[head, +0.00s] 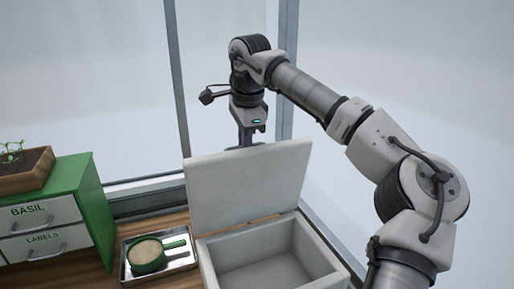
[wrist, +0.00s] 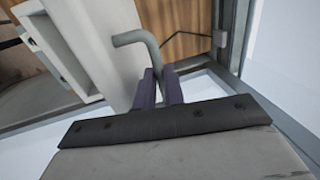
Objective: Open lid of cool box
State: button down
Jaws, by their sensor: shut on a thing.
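The cool box (head: 328,252) is a pale grey box on the wooden bench, its hollow inside showing. Its lid (head: 247,183) stands raised, nearly upright along the back edge of the box. My gripper (head: 246,139) is behind the lid's upper edge, its fingertips mostly hidden there in the head view. In the wrist view my purple fingers (wrist: 160,84) are shut on a grey bent handle (wrist: 142,42) beside a pale panel of the lid (wrist: 108,48). The handle is hidden in the head view.
A green drawer cabinet (head: 86,205) with a seedling planter (head: 25,172) on top stands further left. Window frames (head: 180,90) rise behind the bench, close to my gripper.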

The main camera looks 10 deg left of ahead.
jog(key=w+a+f, duration=0.2)
jog(key=w+a, duration=0.2)
jog(key=w, duration=0.2)
jog(key=shift+w, duration=0.2)
jog(key=shift+w+a, duration=0.15)
jog(key=shift+a, duration=0.05)
jog(key=c, duration=1.6)
grip_release()
jog(key=shift+w+a+f, duration=0.1)
jog(key=shift+f, duration=0.05)
jog(key=shift+o, duration=0.5)
jog(key=shift+w+a+f, duration=0.25)
jog(key=shift+w+f, duration=0.1)
jog(key=shift+w, duration=0.05)
jog(key=shift+s+r, duration=0.1)
jog(key=shift+r, duration=0.05)
jog(key=shift+d+r, duration=0.1)
jog(key=shift+r, duration=0.05)
